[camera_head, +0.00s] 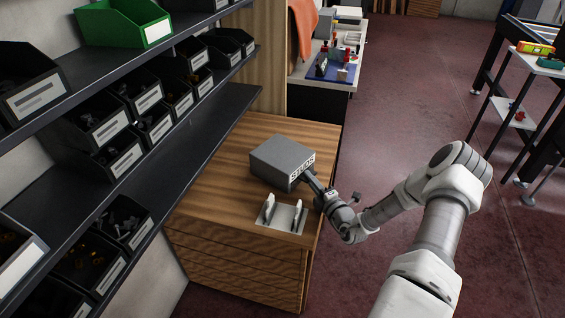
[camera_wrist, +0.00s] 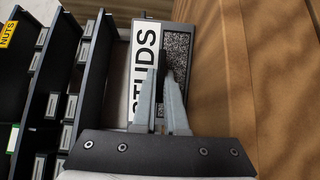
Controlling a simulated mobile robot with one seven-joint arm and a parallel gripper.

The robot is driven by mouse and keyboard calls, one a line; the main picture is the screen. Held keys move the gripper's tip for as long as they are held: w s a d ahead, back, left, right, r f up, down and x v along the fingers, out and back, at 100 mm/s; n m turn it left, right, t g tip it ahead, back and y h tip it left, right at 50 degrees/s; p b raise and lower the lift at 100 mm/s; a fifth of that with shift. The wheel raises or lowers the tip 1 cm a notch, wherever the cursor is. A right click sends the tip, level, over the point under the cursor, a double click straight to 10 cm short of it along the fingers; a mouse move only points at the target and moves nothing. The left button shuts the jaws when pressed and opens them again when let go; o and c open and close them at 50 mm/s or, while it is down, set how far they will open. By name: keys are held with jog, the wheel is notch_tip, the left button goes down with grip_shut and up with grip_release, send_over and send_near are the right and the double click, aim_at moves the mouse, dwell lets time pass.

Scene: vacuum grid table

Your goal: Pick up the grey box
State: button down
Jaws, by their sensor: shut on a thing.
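The grey box (camera_head: 281,160) with a white "STUDS" label is at the wooden cabinet top, its label side facing my arm. I cannot tell if it rests on the wood or is slightly raised. My gripper (camera_head: 308,180) meets the box at the label side. In the wrist view, the two fingers of my gripper (camera_wrist: 164,78) are close together at the box's edge (camera_wrist: 183,50), between the label and a dark speckled face. They are shut on the box. How deep the grip goes is hidden.
The wooden cabinet (camera_head: 220,188) has free top around a small metal plate with two upright pieces (camera_head: 282,216). Dark shelves (camera_head: 190,155) with several black bins and a green bin (camera_head: 125,22) stand close on the left. A workbench (camera_head: 325,75) is behind.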

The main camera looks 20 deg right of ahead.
jog(key=shift+r, duration=0.25)
